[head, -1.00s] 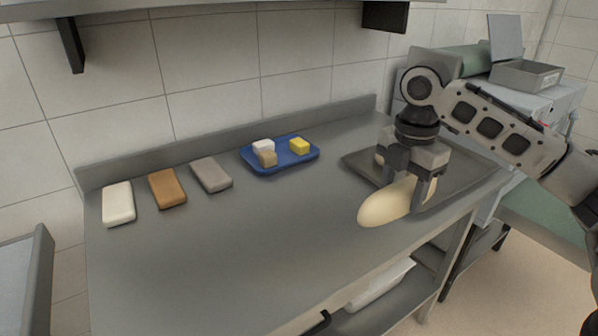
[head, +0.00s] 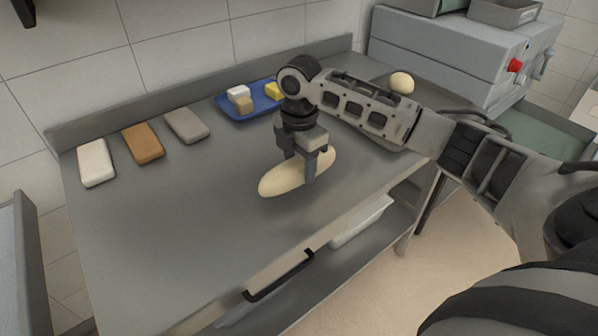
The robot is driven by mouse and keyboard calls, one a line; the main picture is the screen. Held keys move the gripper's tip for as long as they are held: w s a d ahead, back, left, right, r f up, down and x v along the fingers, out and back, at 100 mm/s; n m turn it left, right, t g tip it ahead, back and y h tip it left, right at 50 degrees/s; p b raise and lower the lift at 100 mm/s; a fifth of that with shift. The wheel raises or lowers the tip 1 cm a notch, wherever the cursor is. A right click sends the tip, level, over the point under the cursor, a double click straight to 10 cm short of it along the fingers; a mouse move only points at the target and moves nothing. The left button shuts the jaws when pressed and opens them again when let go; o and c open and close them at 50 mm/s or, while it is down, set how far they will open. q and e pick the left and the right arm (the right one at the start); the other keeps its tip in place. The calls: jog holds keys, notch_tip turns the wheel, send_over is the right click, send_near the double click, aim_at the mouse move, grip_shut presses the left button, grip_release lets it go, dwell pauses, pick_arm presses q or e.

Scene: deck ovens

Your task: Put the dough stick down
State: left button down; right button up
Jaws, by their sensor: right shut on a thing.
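The dough stick (head: 283,181) is pale, long and rounded. My right gripper (head: 304,172) is shut on it around its middle, with the jaws pointing down. The stick lies roughly level over the middle of the grey metal table (head: 180,235). I cannot tell whether its underside touches the table top. Part of the stick is hidden behind the fingers. My left gripper is not in view.
A white (head: 95,163), a brown (head: 143,143) and a grey block (head: 187,125) lie at the left. A blue tray (head: 238,113) with small cubes is behind the gripper. Another dough piece (head: 401,82) shows beyond my arm. The table's front left is clear.

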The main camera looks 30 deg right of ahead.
aim_at(299, 174)
notch_tip(299, 174, down, 2)
jog(key=shift+a+f+p, duration=0.1)
jog(key=shift+f+p, duration=0.15)
jog(key=shift+p, duration=0.05)
jog(key=shift+f, duration=0.3)
jog(key=shift+f, duration=0.1)
jog(key=o, duration=1)
jog(key=shift+o, duration=0.2)
jog(key=shift+r, duration=0.4)
notch_tip(299, 174, up, 12)
jog(key=shift+f+b, duration=0.25)
jog(key=shift+b, duration=0.25)
